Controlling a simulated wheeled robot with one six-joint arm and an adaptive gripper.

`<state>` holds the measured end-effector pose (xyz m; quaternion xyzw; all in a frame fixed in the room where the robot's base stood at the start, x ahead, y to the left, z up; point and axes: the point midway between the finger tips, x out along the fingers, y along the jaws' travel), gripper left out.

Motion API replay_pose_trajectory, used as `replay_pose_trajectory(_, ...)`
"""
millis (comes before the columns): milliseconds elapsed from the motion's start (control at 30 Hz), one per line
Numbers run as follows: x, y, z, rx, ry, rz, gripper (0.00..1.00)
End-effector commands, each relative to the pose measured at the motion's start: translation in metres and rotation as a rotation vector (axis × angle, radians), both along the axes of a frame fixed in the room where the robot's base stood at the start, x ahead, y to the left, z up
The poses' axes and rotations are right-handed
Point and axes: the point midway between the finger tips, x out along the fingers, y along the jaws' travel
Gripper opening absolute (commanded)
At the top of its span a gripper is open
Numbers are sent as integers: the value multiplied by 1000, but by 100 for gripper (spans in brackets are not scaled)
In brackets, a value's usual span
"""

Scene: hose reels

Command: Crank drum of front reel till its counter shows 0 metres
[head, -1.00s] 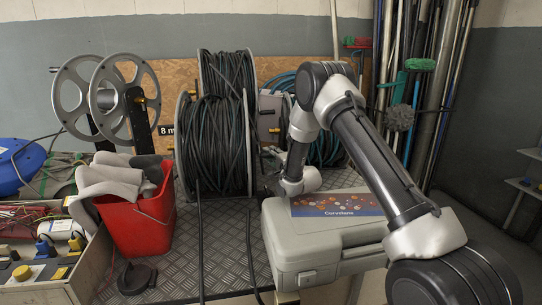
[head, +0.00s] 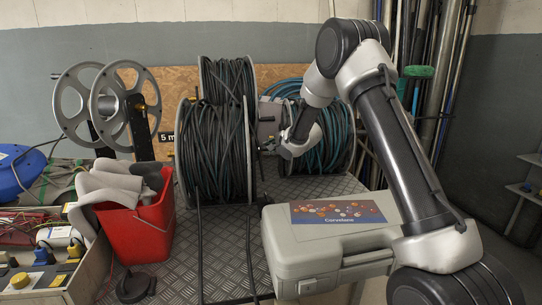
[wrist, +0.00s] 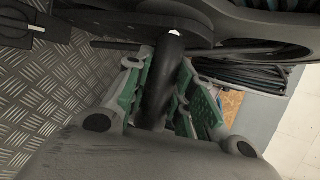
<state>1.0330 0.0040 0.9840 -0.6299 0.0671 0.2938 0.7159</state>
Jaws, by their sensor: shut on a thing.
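The front reel's drum (head: 212,150) stands in the middle of the head view, wound with dark hose between grey flanges (head: 249,165). Its counter (head: 166,138), partly hidden by the drum, reads 5 m. In the wrist view my gripper (wrist: 165,88) is shut on the black crank handle (wrist: 160,80), with a green-padded finger on each side. In the head view my gripper (head: 272,147) is at the right side of the front reel, small and partly hidden by my wrist. The handle cannot be made out clearly there.
A second reel (head: 228,78) stands behind, and another with teal hose (head: 335,140) is at right. A grey case (head: 325,245) lies below my arm. A red bucket (head: 140,225) with cloths and an empty reel (head: 120,105) are at left. Poles stand at right.

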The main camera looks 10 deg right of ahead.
Motion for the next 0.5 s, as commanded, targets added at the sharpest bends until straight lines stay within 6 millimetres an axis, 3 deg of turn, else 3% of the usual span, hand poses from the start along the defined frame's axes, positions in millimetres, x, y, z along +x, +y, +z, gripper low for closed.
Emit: replay_pose_trajectory(500,28,-2,38,3,-13,0,0)
